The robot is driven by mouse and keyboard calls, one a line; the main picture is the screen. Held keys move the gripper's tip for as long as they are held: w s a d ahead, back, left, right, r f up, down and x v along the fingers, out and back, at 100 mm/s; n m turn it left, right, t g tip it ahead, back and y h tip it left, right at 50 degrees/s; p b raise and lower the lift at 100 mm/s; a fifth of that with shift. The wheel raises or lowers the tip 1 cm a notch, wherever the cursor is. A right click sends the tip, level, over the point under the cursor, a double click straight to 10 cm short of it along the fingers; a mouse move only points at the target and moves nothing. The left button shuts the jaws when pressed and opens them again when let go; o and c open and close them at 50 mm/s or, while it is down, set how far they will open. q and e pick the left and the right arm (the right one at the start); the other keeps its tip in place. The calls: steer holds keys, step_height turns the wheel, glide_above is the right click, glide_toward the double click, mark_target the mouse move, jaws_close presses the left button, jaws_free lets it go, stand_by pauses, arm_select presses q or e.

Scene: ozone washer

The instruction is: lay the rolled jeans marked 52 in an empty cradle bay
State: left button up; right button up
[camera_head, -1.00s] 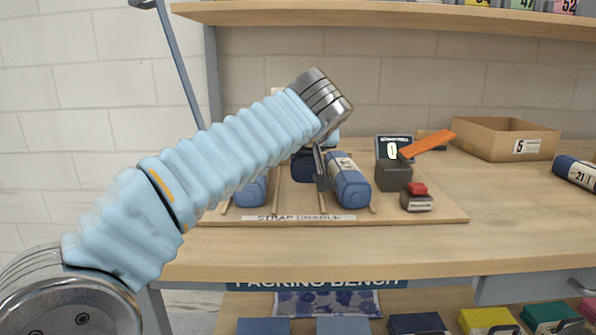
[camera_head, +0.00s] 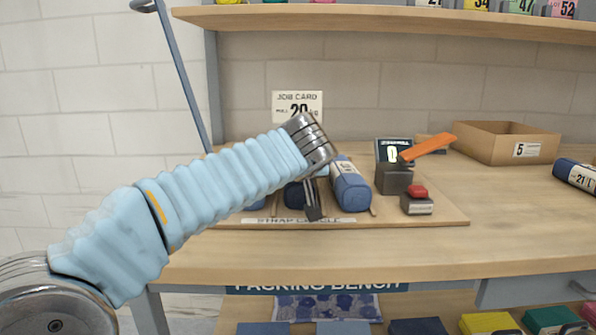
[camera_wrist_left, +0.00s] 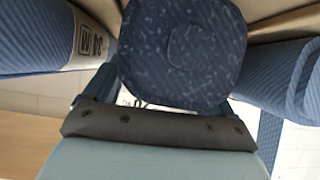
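My left gripper (camera_head: 313,205) is over the strap cradle (camera_head: 430,214), with a dark blue rolled pair of jeans (camera_head: 293,196) between its fingers. That roll is low in the middle bay, partly hidden by the gripper; its number does not show. In the left wrist view the round end of the roll (camera_wrist_left: 182,50) fills the middle, with the fingers close on both sides. Another blue roll with a white label (camera_head: 350,187) lies in the right bay, and one (camera_head: 256,204) shows at the left, mostly behind my arm. My right gripper is not in view.
A scale reading 0 (camera_head: 393,178), an orange piece (camera_head: 428,148) and a red-topped block (camera_head: 417,202) stand right of the bays. A cardboard box marked 5 (camera_head: 505,143) and a roll marked 21 (camera_head: 577,174) are farther right. The bench's front right is clear.

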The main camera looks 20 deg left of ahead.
arm_select(q)
steer(key=shift+o, duration=0.2)
steer(key=shift+r, duration=0.1)
steer(key=b+v, duration=0.1)
steer(key=v, duration=1.1)
